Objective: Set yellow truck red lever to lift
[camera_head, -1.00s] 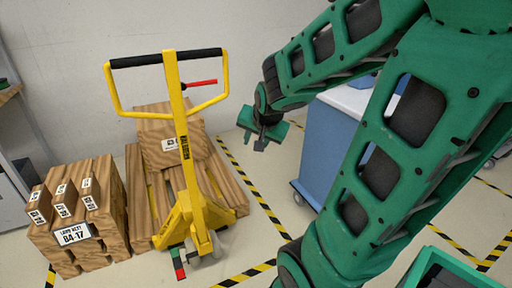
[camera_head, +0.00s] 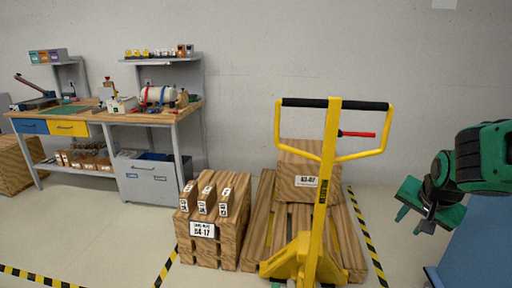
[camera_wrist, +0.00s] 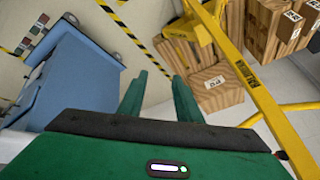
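The yellow pallet truck (camera_head: 326,185) stands upright in the head view, its forks at a wooden pallet (camera_head: 356,248). Its red lever (camera_head: 358,134) sticks out to the right of the mast, just below the black handle bar. My gripper (camera_head: 414,214) is to the right of the truck, lower than the lever and clearly apart from it. In the wrist view my gripper (camera_wrist: 160,92) has its two green fingers spread with nothing between them. The yellow mast (camera_wrist: 250,85) passes at the right there. The lever is not clear in the wrist view.
A wooden box (camera_head: 308,180) sits on the pallet. Stacked wooden crates (camera_head: 230,243) stand left of the truck. A blue cart (camera_head: 478,240) stands at the lower right, also in the wrist view (camera_wrist: 70,80). A workbench (camera_head: 150,118) is at the left. Striped floor tape (camera_head: 366,236) runs between truck and cart.

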